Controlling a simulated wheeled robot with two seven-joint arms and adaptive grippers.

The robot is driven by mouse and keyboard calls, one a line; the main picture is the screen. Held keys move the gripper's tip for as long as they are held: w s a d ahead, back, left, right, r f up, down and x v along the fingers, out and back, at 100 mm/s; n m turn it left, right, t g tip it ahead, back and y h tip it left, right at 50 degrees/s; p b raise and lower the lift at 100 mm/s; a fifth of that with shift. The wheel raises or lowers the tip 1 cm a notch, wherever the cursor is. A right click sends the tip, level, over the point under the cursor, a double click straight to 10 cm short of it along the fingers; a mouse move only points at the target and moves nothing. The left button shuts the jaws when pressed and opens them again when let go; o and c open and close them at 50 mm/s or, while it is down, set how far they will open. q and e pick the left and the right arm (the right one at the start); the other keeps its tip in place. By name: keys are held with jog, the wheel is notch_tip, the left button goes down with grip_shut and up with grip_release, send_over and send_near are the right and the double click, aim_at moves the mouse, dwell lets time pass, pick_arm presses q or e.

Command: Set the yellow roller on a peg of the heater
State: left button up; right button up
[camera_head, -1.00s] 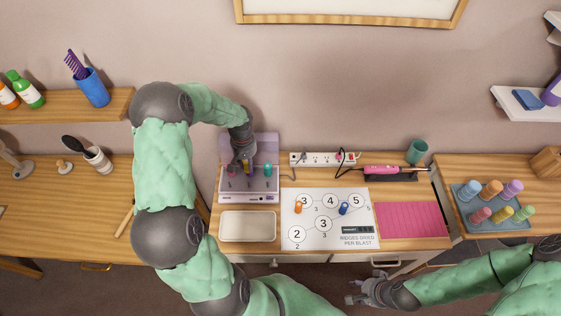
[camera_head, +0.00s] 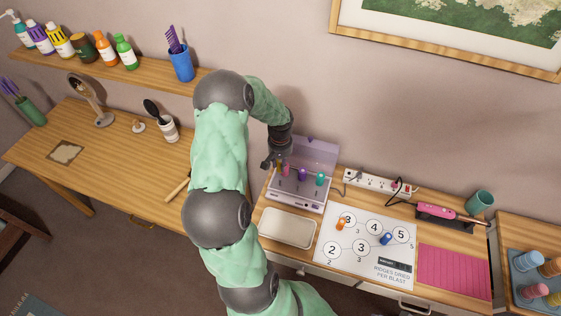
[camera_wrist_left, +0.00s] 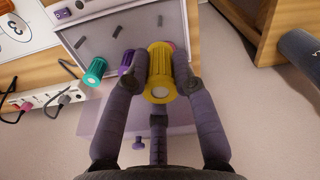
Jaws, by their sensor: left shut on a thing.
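My left gripper (camera_head: 273,162) is shut on the yellow roller (camera_wrist_left: 160,78), which is upright between the fingers in the wrist view. In the head view the yellow roller (camera_head: 279,166) shows small beside the fingers, at the heater's left side. The purple heater (camera_head: 293,196) has its lid raised. A pink roller (camera_head: 286,170), a purple roller (camera_head: 302,175) and a teal roller (camera_head: 320,179) stand on it. The wrist view also shows the teal roller (camera_wrist_left: 94,71) and purple roller (camera_wrist_left: 125,62). I cannot tell whether the yellow roller touches a peg. My right gripper is out of view.
A pale tray (camera_head: 287,229) lies in front of the heater. A numbered mat (camera_head: 350,262) holds an orange roller (camera_head: 342,223) and a blue roller (camera_head: 386,239). A power strip (camera_head: 380,184), a pink styling tool (camera_head: 436,211) and a teal cup (camera_head: 480,201) stand right.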

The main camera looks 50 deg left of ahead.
pick_arm(q)
jog(key=shift+f+b, duration=1.95)
jog(key=shift+f, duration=0.8)
jog(key=shift+f+b, duration=2.4)
jog(key=shift+f, duration=0.5)
jog(key=o, duration=1.1)
jog(key=shift+c, duration=0.2)
jog(key=shift+r, duration=0.1)
notch_tip(320, 180, up, 12)
